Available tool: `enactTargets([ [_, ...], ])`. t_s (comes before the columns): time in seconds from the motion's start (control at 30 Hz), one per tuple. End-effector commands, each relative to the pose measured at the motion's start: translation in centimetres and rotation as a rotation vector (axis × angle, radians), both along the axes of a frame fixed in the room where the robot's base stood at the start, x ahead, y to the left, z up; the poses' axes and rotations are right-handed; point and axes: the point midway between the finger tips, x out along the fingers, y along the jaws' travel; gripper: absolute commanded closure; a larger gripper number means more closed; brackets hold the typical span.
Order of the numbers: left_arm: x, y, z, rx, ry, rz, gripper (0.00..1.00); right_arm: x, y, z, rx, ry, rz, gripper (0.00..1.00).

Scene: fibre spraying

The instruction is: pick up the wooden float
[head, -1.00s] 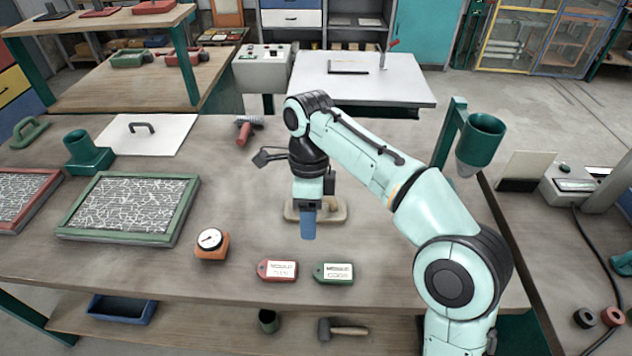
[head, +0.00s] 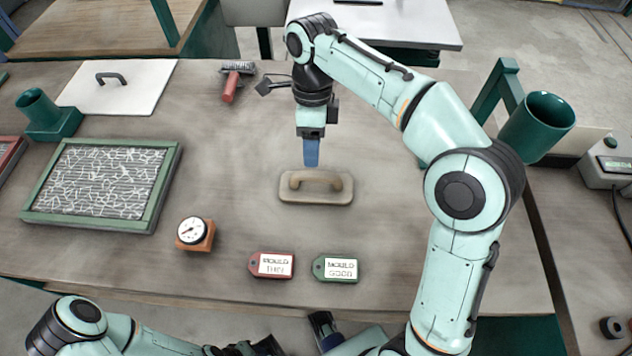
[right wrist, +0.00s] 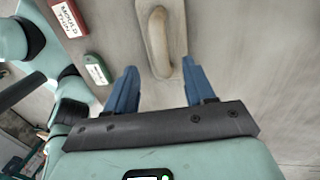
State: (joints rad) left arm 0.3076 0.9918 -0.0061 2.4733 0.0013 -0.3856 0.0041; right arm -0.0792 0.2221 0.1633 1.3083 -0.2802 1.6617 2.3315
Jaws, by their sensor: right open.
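The wooden float (head: 316,194), a tan board with a bar handle, lies flat on the workbench in the head view. Its handle also shows in the right wrist view (right wrist: 158,42). My right gripper (head: 311,164) is open and points down just behind the float. In the right wrist view its two blue fingers (right wrist: 158,68) are apart with nothing held, and the float's near end shows between their tips. Whether they touch it I cannot tell. My left arm is at the bottom edge; its gripper (head: 322,325) is partly cut off and its jaw opening is unclear.
On the workbench (head: 390,230), red (head: 271,265) and green (head: 336,269) mould tags lie in front of the float. A dial gauge (head: 194,232) and a green-framed fibre tray (head: 102,186) are left. A red-handled roller (head: 233,85) lies behind. A green cup holder (head: 540,120) stands right.

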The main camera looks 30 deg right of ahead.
Motion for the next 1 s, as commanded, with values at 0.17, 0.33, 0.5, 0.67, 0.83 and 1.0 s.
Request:
enactTargets([
  [0.17,-0.3,0.0,-1.1,0.000,0.004,0.000,0.57,-0.6,0.3,-3.1,0.001,0.001,0.000,0.46],
  [0.33,-0.3,0.0,-1.3,0.000,0.004,0.000,0.57,-0.7,0.4,-4.1,0.000,-0.001,0.001,0.46],
  [0.5,-0.2,0.0,-2.0,0.001,-0.003,0.001,0.57,-1.4,0.3,-6.3,-0.001,0.003,-0.001,0.46],
  [0.67,0.0,0.0,-2.4,0.002,-0.011,0.002,0.57,-1.8,0.5,-8.4,0.000,0.001,0.000,0.46],
  [0.83,0.1,0.0,-2.4,0.003,-0.015,0.004,0.57,-1.9,0.6,-9.0,0.000,-0.001,0.001,0.46],
  [1.0,0.1,0.0,-2.4,0.003,-0.015,0.004,0.57,-1.9,0.6,-8.9,0.000,-0.001,0.001,0.49],
])
